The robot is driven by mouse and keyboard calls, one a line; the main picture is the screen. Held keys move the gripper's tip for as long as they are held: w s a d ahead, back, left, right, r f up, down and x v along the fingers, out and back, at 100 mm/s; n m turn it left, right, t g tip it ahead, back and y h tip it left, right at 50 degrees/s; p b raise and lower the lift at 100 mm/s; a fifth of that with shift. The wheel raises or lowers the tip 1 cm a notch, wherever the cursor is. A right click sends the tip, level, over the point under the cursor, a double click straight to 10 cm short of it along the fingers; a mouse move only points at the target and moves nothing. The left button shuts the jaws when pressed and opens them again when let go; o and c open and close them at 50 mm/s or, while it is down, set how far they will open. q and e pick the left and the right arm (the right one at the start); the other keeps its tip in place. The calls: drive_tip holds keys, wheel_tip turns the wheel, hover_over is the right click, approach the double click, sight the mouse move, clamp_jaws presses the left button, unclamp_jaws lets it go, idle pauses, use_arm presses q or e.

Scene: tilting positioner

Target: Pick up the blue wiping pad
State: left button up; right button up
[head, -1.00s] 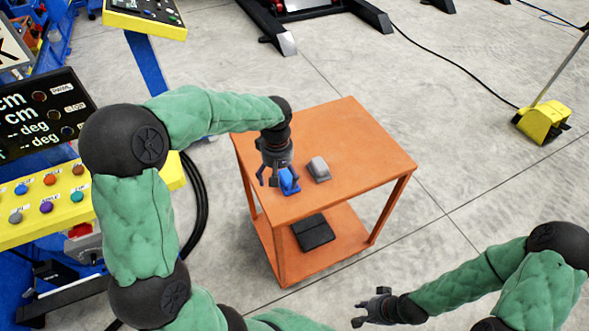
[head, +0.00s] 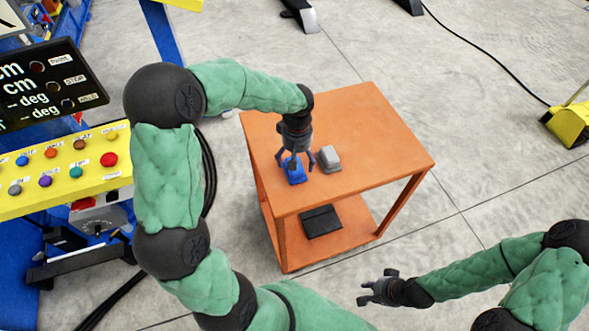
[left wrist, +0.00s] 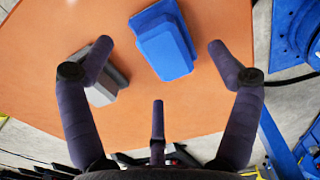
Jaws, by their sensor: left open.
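The blue wiping pad (head: 296,176) lies on the orange table, under my left gripper (head: 296,158). In the left wrist view the pad (left wrist: 163,52) is a blue block with a raised, narrower top. It sits between and beyond the spread fingers of my left gripper (left wrist: 160,47), which is open and empty. No finger visibly touches the pad in that view. My right gripper (head: 378,288) is in front of the table at the lower right, with its fingers apart and nothing in them.
A grey block (head: 329,157) stands close to the right of the pad; one left finger overlaps it in the left wrist view. The orange table (head: 380,140) is clear on its right half. A dark flat object (head: 321,221) lies on its lower shelf. A yellow button panel (head: 70,175) stands left.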

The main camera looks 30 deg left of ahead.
use_arm(q)
drive_tip(key=f, duration=0.1)
drive_tip(key=f+b, duration=0.1)
drive_tip(key=f, duration=0.2)
drive_tip(key=shift+w+a+f, duration=0.1)
drive_tip(key=shift+w+f, duration=0.25)
drive_tip(key=shift+c, duration=0.3)
drive_tip(key=c, duration=1.3)
drive_tip(key=shift+r, duration=0.1)
drive_tip(key=shift+c, duration=0.2)
drive_tip(key=shift+r, duration=0.1)
